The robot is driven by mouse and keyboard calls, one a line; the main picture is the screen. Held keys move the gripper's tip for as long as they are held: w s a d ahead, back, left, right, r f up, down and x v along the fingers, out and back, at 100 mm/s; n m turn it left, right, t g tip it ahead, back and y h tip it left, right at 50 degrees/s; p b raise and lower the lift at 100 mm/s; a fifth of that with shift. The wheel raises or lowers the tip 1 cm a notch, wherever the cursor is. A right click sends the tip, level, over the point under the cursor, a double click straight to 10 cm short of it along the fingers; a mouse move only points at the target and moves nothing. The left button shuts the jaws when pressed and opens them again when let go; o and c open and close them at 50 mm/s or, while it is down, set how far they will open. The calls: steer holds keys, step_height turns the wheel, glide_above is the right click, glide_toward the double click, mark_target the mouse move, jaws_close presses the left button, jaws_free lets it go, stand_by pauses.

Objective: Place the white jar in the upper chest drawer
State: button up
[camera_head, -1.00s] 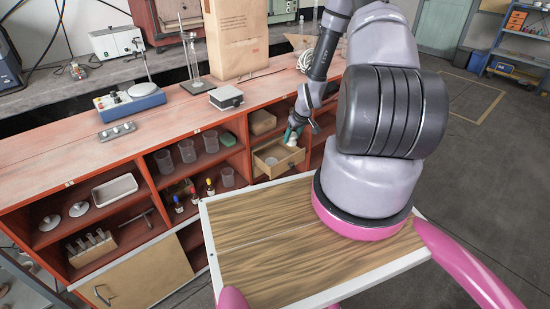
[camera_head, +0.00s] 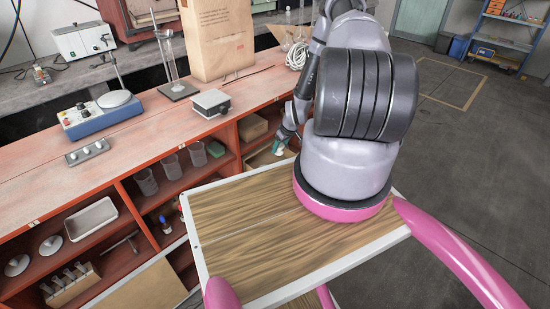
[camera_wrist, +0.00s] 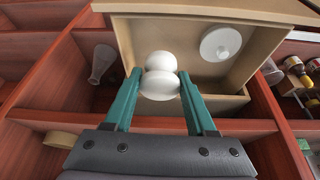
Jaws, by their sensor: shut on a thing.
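My gripper (camera_wrist: 160,82) is shut on a white, rounded, two-lobed thing, which I take to be the white jar (camera_wrist: 160,62). The open, light wooden chest drawer (camera_wrist: 140,42) lies behind and below it in the wrist view. The jar overlaps the drawer's inside near its front panel; I cannot tell whether it touches the bottom. A round white lid-like piece (camera_wrist: 221,43) lies in the drawer. In the head view, my gripper (camera_head: 282,140) is at the open drawer (camera_head: 262,158), which my own base partly hides.
Red shelf compartments surround the drawer. Glass beakers (camera_head: 171,166) and a green block (camera_head: 215,149) stand to its left. Small bottles (camera_wrist: 295,67) show at right in the wrist view. A grey box (camera_head: 211,102) and paper bag (camera_head: 218,38) stand on the bench above.

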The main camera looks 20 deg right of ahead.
mark_target(281, 154)
steer(key=shift+f, duration=2.85)
steer(key=shift+f, duration=0.15)
steer(key=o, duration=1.3)
steer(key=shift+o, duration=0.2)
